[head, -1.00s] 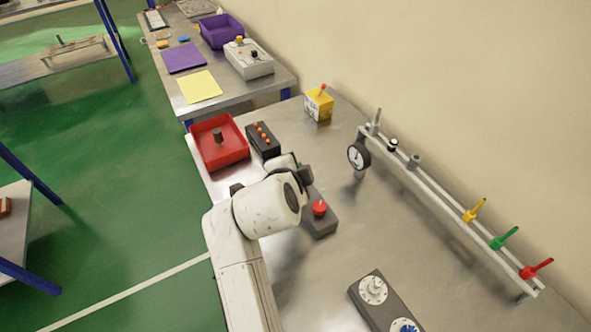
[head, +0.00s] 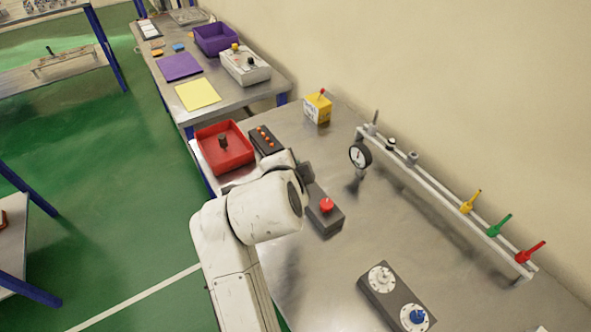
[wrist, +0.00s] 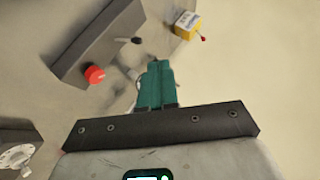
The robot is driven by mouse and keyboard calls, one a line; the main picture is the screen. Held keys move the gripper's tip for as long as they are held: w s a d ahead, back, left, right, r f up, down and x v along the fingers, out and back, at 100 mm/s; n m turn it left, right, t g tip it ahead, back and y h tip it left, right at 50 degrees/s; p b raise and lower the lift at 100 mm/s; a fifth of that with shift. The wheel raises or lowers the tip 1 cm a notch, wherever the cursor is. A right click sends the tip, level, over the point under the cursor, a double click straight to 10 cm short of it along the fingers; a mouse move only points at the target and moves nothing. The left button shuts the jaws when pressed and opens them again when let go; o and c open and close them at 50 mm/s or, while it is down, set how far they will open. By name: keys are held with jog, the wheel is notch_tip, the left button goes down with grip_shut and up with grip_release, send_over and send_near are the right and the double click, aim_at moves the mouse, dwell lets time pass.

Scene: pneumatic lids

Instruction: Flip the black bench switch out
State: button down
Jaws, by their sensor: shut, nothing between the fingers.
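A dark grey bench box (head: 322,222) carries a red push button (head: 326,205); my arm covers its far end in the head view. In the wrist view the same box (wrist: 92,42) shows the red button (wrist: 95,74) and a small black switch lever (wrist: 130,41) standing out from it. My gripper (wrist: 158,66) has teal fingers pressed together with nothing between them. In the wrist picture the fingertips lie below and right of the lever, apart from it. The fingers are hidden behind my arm in the head view.
A yellow box (head: 317,107) with a red-tipped lever stands towards the wall. A rail (head: 440,197) with a gauge and coloured valves runs along the right. A red tray (head: 224,158) and an orange-button box (head: 266,139) lie beyond my arm. A dial box (head: 397,296) is nearer.

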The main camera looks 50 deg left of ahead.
jog(key=s+d+r, duration=0.2)
jog(key=s+r, duration=0.1)
jog(key=r, duration=0.1)
jog(key=shift+s+r+b, duration=0.25)
jog(key=shift+b, duration=0.15)
dwell(0.4)
